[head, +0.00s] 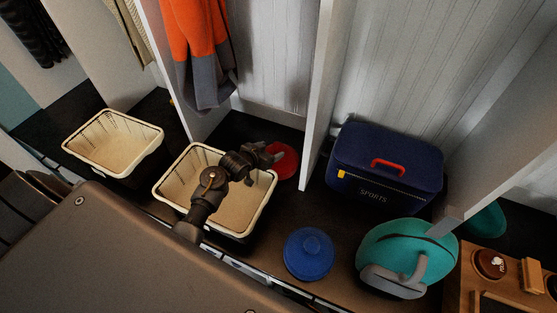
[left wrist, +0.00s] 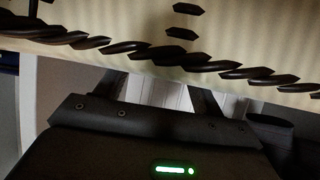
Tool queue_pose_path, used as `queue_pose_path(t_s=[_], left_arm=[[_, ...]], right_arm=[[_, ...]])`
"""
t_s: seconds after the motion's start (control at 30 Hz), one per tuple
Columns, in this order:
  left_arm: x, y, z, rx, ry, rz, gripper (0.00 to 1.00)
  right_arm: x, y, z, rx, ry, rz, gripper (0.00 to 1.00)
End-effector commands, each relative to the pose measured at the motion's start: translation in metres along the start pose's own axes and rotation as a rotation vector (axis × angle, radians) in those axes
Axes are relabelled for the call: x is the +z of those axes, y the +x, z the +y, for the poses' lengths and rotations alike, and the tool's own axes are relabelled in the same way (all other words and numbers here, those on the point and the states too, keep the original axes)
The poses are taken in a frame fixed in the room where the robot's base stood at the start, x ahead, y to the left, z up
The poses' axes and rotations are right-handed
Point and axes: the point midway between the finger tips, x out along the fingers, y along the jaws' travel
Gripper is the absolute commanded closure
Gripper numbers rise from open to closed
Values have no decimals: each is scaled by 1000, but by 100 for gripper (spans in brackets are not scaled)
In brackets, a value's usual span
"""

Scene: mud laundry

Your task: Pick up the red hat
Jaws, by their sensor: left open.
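The red hat (head: 285,162) lies on the dark bench in the middle cubby, just beyond the right back corner of a cream basket. It is partly hidden by my left gripper. My left gripper (head: 270,156) is open and empty, reaching over the basket with its fingertips at the hat's near left side. I cannot tell whether they touch it. In the left wrist view, the two open fingers (left wrist: 155,90) stand apart, and the red hat does not show there. My right gripper is not in view.
The cream basket (head: 159,190) lies under my left arm; another basket (head: 157,133) stands left. An orange and grey garment (head: 190,45) hangs above. A white divider (head: 322,95) stands right of the hat. Rightward are a blue sports bag (head: 370,187), a blue hat (head: 308,254) and a teal item (head: 395,245).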

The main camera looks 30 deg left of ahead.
Motion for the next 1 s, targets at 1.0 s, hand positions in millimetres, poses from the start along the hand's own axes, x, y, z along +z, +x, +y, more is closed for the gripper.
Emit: queue_pose_path(t_s=[1.0], left_arm=[[-1, 52, -2, -2, 0, 0, 55]], right_arm=[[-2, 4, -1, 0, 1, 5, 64]])
